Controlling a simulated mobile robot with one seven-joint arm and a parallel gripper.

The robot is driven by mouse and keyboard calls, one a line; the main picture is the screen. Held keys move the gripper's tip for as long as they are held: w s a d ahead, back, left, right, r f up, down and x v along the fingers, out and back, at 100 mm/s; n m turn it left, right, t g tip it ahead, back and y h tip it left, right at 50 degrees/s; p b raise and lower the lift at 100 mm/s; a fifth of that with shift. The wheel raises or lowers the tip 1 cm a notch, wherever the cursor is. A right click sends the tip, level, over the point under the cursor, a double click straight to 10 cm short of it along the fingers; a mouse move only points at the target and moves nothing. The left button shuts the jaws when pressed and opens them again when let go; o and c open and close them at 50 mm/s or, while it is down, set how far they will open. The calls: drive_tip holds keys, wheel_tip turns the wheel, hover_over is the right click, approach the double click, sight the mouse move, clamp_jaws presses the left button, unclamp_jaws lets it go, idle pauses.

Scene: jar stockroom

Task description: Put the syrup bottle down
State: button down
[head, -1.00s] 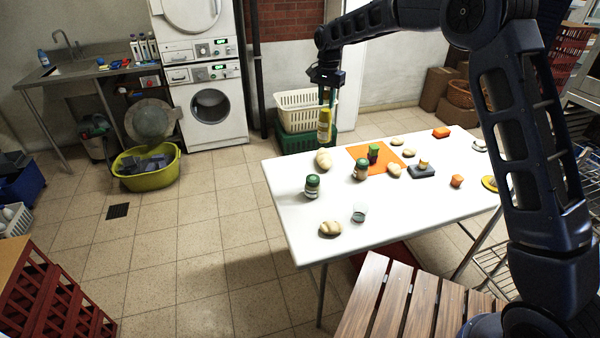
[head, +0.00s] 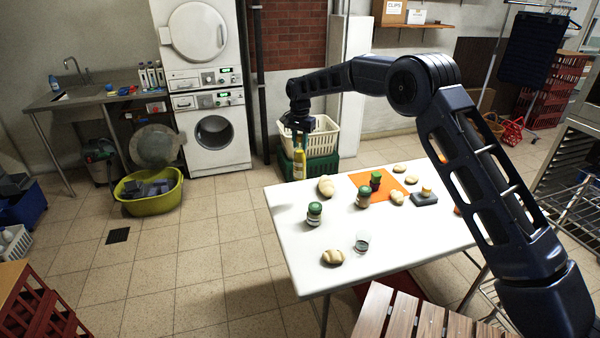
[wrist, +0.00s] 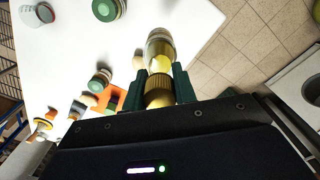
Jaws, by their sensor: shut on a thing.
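The syrup bottle (head: 299,162) is a yellow bottle that hangs upright under my gripper (head: 299,135) at the far left corner of the white table in the head view. My gripper is shut on it. In the wrist view the bottle (wrist: 160,52) shows between the green fingers of my gripper (wrist: 160,82), with its gold cap toward the camera. Its lower end overlaps the table corner in the head view; I cannot tell whether it touches the top.
White and green crates (head: 318,145) stand behind the far corner.

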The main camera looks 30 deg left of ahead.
sight(300, 168)
wheel_tip(300, 168, down, 12)
drive_tip(key=shift+f, duration=0.15)
idle(0.5)
drive_tip(key=shift+f, duration=0.1)
drive_tip(key=c, duration=1.1)
unclamp_jaws()
wheel_tip(300, 168, up, 12)
drive_tip(key=shift+r, duration=0.1)
